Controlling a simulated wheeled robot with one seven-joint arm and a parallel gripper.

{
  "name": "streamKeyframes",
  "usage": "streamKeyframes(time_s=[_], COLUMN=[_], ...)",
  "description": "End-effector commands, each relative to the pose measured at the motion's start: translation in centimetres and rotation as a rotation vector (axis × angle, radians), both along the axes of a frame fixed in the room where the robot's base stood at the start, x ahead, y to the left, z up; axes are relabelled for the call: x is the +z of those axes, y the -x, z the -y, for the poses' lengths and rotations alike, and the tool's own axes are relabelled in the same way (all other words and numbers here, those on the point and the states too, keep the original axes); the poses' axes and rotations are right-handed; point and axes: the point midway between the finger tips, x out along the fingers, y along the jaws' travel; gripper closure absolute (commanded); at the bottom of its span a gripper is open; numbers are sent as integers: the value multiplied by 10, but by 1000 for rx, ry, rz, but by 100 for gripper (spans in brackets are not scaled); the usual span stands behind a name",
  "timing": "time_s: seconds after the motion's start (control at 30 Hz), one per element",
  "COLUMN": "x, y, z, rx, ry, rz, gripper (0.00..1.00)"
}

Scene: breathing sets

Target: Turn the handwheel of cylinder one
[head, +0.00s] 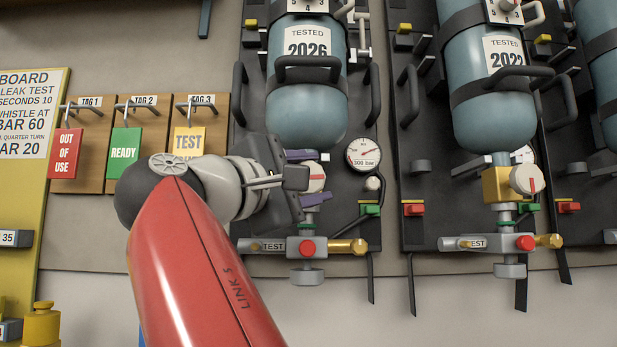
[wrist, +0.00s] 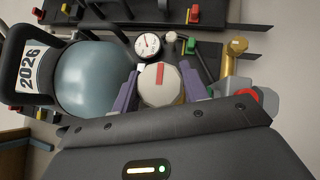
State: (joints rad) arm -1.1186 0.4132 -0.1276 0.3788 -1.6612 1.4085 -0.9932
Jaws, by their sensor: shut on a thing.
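A blue-grey cylinder (head: 306,115) labelled "TESTED 2026" hangs valve-down on a dark backplate at centre. Below its neck is a pale faceted handwheel (head: 316,170) with a red stripe; it shows large in the wrist view (wrist: 158,92). My gripper (head: 311,178) reaches in from the left. Its purple fingers lie on opposite sides of the wheel, above and below it in the head view. In the wrist view my gripper (wrist: 160,80) is shut on the handwheel, with the red stripe near upright between the fingers. The finger contact faces are partly hidden.
A round gauge (head: 363,154) marked 300 bar sits right of the wheel. A valve block with a red button (head: 307,248) and brass outlet (head: 346,246) lies below. Black handles (head: 308,66) flank the cylinder. Another cylinder set (head: 495,115) hangs to the right; tags hang at left.

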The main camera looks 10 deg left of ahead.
Motion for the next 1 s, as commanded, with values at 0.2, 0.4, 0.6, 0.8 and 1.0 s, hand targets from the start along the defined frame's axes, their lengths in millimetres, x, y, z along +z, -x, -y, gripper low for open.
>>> streamKeyframes(time_s=[0.2, 0.4, 0.6, 0.8, 1.0], x=[0, 0, 0, -2, -10], y=[0, 0, 0, 6, 34], z=[1, 1, 0, -4, -20], rx=[-3, -2, -2, 1, 3], ry=[-1, -1, 0, 1, 2], rz=[-1, -1, -1, -1, -1], gripper=[79, 38, 34, 34, 34])
